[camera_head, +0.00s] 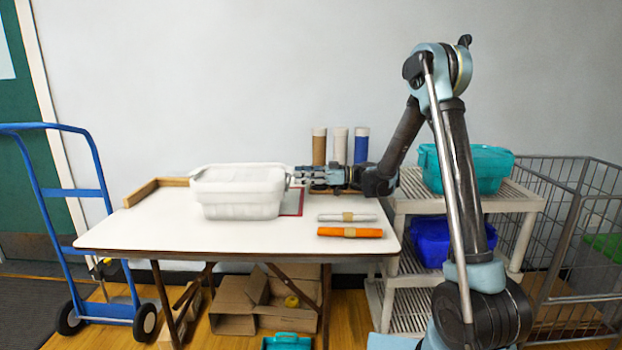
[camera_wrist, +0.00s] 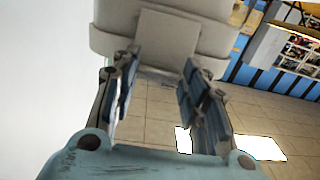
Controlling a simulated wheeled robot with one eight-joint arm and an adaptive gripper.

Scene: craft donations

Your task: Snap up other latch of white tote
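The white tote (camera_head: 238,190) stands upright on the white table, left of the middle, with its white lid on. My gripper (camera_head: 297,174) is level at the tote's right end, its fingertips close to the rim. In the wrist view the tote's end (camera_wrist: 112,32) fills the top, with a flat, squarish latch panel (camera_wrist: 168,36) on it. My gripper (camera_wrist: 160,65) is open there, one finger on each side of the panel's lower edge. No contact can be made out. I cannot tell whether this latch is fastened. The tote's far end is hidden in the wrist view.
A silver-grey roll (camera_head: 347,217) and an orange roll (camera_head: 350,232) lie at the table's front right. Brown, white and blue rolls (camera_head: 361,146) stand behind my gripper. A shelf with a teal bin (camera_head: 490,168) is at right. The table's left front is clear.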

